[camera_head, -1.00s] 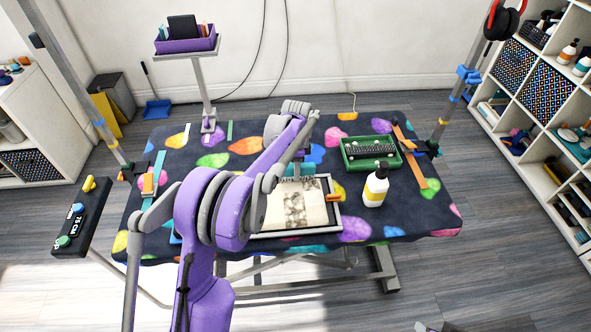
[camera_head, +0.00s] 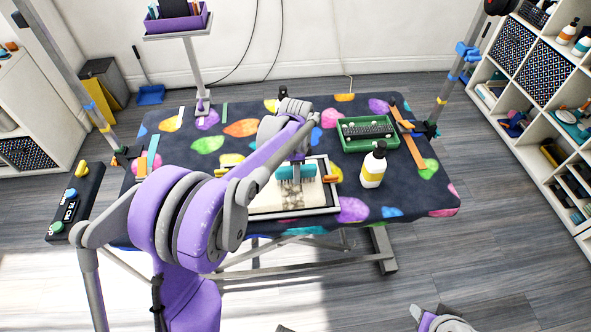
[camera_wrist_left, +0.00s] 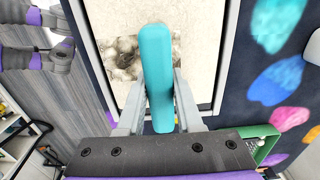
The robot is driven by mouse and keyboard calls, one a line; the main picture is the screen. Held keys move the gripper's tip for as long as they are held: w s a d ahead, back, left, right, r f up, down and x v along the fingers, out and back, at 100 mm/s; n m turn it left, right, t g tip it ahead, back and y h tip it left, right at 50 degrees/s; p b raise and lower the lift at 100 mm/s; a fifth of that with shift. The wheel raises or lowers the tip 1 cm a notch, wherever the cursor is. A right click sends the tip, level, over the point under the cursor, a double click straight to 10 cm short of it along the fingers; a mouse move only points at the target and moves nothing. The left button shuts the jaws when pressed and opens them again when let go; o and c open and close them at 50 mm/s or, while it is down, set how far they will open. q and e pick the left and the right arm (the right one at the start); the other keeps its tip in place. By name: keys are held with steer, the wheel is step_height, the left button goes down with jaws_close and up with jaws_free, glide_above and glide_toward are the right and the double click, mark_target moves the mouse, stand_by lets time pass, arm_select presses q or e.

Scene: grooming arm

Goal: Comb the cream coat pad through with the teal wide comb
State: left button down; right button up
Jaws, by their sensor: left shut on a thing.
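The cream coat pad (camera_head: 262,202) lies in a grey-rimmed frame on the table. In the wrist view the comb (camera_wrist_left: 157,75) sits between both fingers, above the dark patch. I cannot tell how deep the teeth reach. My forearm hides the pad's left side. My right gripper is not clearly in view.
A white pump bottle (camera_head: 373,167) stands right of the frame. Behind it is a green tray (camera_head: 352,148) with a dark brush. Orange clips (camera_head: 331,179) sit on the frame's edge. Grooming posts (camera_head: 455,80) rise at the table's sides. The table's front right is clear.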

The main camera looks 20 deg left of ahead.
arm_select(q)
steer(key=s+d, duration=0.1)
steer(key=s, duration=0.1)
steer(key=s+d, duration=0.3)
steer(key=s, duration=0.2)
steer(key=shift+d+b, duration=0.15)
steer(key=shift+b, duration=0.15)
steer(key=shift+w, duration=0.1)
stand_by(0.6)
steer(key=w+a, duration=0.1)
steer(key=w, duration=0.1)
steer(key=w+a, duration=0.3)
steer(key=w, duration=0.2)
steer(key=shift+a, duration=0.15)
steer(key=w+a, duration=0.1)
steer(key=w, duration=0.1)
steer(key=w+a+p, duration=0.1)
steer(key=w+a, duration=0.2)
steer(key=w, duration=0.2)
steer(key=shift+a, duration=0.2)
steer(key=shift+s, duration=0.1)
